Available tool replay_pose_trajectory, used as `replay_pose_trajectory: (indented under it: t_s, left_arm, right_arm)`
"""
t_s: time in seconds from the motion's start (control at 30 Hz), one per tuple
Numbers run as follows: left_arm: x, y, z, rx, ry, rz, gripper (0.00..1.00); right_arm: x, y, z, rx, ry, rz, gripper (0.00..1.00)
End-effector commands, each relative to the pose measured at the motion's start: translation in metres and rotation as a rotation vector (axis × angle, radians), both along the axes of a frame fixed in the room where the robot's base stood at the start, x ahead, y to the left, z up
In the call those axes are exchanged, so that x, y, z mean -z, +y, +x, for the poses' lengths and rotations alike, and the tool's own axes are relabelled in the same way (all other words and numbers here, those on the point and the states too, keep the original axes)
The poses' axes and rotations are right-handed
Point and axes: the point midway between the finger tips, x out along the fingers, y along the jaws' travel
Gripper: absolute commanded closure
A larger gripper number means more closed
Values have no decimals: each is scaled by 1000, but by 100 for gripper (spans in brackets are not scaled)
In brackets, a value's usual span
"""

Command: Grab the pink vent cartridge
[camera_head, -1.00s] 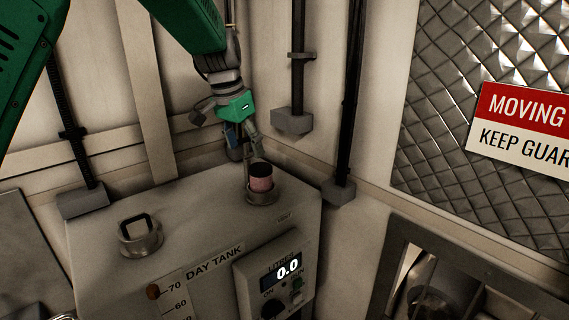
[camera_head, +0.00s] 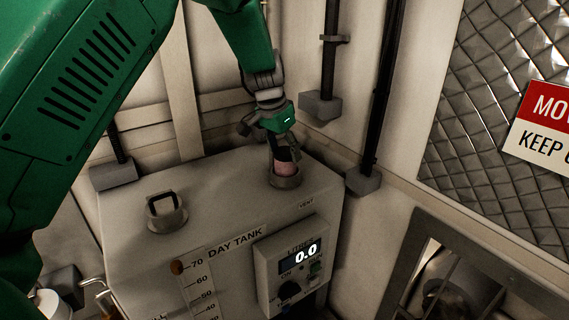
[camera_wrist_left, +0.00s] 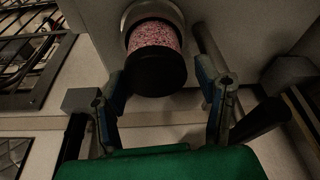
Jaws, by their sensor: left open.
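The pink vent cartridge (camera_head: 285,167) sits upright in the round vent collar (camera_head: 285,182) on top of the day tank, near its back right corner. In the left wrist view the cartridge (camera_wrist_left: 154,38) shows speckled pink with a black cap towards the camera. My left gripper (camera_head: 284,147) is over the cartridge and partly covers it in the head view. In the left wrist view its two fingers (camera_wrist_left: 166,88) are open, one on each side of the black cap, with visible gaps. My right gripper is not in view.
The day tank (camera_head: 215,200) has a filler cap with a square handle (camera_head: 166,212) left of the vent and a display box (camera_head: 290,262) on its front. Dark vertical pipes (camera_head: 385,90) run along the wall behind. A metal frame (camera_head: 440,245) stands at right.

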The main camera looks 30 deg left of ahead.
Motion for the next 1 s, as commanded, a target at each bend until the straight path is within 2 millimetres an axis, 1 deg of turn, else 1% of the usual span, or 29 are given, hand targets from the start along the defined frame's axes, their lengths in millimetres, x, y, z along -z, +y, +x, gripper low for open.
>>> replay_pose_trajectory:
  t_s: [0.03, 0.07, 0.1, 0.2, 0.3, 0.47, 0.5, 0.57, 0.6, 0.63, 1.0]
  left_arm:
    - [8, 1, 0, -1, 6, 2, 39]
    - [13, 1, 0, -1, 6, 2, 39]
    - [19, 0, 3, -1, 5, 2, 39]
    - [29, -1, 7, 0, 3, 3, 39]
    - [33, -1, 8, 0, 0, 2, 39]
    - [33, -1, 7, 0, -1, 1, 39]
    - [33, -1, 6, 0, -1, 1, 42]
    - [33, -1, 6, 0, -1, 1, 64]
    - [33, -1, 7, 0, -1, 1, 78]
    - [33, -1, 7, 0, 0, 1, 84]
    - [30, 0, 8, 0, -2, 2, 84]
  right_arm:
    - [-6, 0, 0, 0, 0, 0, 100]
    - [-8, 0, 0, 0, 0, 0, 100]
    - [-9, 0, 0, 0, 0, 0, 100]
    - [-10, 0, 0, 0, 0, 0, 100]
    - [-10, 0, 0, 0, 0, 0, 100]
    - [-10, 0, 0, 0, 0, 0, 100]
    - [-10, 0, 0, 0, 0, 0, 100]
    - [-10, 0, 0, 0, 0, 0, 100]
    - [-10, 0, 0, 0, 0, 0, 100]
    - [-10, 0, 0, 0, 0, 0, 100]
    - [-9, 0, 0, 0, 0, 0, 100]
